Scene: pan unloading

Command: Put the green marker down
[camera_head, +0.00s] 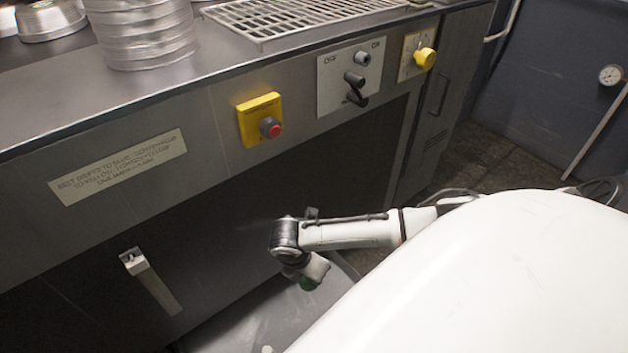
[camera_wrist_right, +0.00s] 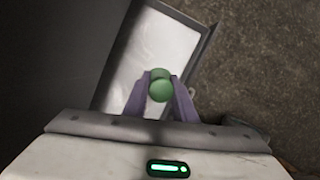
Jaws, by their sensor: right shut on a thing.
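The green marker (camera_wrist_right: 158,90) is held between the two purple fingers of my right gripper (camera_wrist_right: 160,79) in the right wrist view. Its rounded green ends show; the rest is hidden by the view along it. In the head view, my right arm comes in from the right and its wrist bends downward. A small bit of green (camera_head: 307,285) shows there at the gripper. The gripper is above a grey-rimmed tray or bin with a pale inside (camera_wrist_right: 165,40). I cannot tell the height between them. My left gripper is not in view.
A steel counter (camera_head: 225,85) with round pans (camera_head: 148,32) and a wire rack (camera_head: 290,18) stands behind. Its front carries a yellow box with a red button (camera_head: 258,119), black levers and a yellow knob (camera_head: 425,59). Bare dark floor (camera_wrist_right: 265,50) lies right of the tray.

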